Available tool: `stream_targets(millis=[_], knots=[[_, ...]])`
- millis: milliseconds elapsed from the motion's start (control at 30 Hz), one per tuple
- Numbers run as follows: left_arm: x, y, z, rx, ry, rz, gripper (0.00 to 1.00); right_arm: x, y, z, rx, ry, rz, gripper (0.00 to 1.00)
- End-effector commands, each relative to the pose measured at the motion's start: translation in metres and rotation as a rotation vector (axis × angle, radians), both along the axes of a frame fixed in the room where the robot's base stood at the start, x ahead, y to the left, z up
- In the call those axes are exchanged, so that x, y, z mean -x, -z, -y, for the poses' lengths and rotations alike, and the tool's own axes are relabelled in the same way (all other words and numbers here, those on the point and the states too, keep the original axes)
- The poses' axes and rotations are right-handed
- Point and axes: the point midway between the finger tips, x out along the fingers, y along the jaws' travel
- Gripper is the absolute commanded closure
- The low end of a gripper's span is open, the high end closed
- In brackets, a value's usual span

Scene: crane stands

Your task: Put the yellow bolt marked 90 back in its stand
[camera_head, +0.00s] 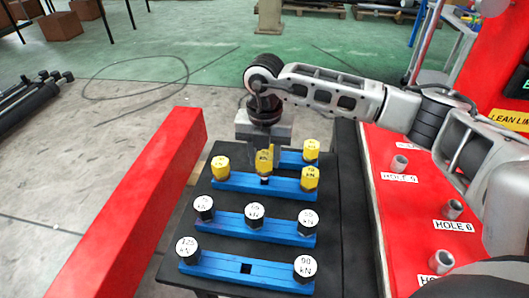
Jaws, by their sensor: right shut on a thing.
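A yellow bolt (264,163), its top marked with "kN" and a number I cannot read, is held by my right gripper (264,150). The gripper reaches in from the back right and points down, shut on the bolt. The bolt is upright over the middle of a blue stand (240,182), between a yellow bolt at the left end (221,167) and one at the right end (310,178). A dark piece of its shank shows just above the stand. I cannot tell whether it is in the hole. My left gripper is not in view.
Another blue stand (291,158) behind holds a yellow bolt (311,149). Two nearer blue stands hold white-topped black bolts; the front one (222,263) has an empty middle hole. A red beam (140,205) stands left, a red panel with pegs (410,215) right.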

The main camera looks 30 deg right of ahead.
Motion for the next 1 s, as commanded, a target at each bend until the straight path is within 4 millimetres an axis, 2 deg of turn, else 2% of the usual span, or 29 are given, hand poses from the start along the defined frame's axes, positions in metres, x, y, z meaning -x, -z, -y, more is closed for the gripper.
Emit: stream_targets(millis=[467,1000], knots=[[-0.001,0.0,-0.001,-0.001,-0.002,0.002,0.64,0.0,0.0,0.0,0.0,0.0,0.001,0.9],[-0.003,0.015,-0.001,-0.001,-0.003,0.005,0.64,0.0,0.021,0.0,0.0,0.0,0.001,0.9]])
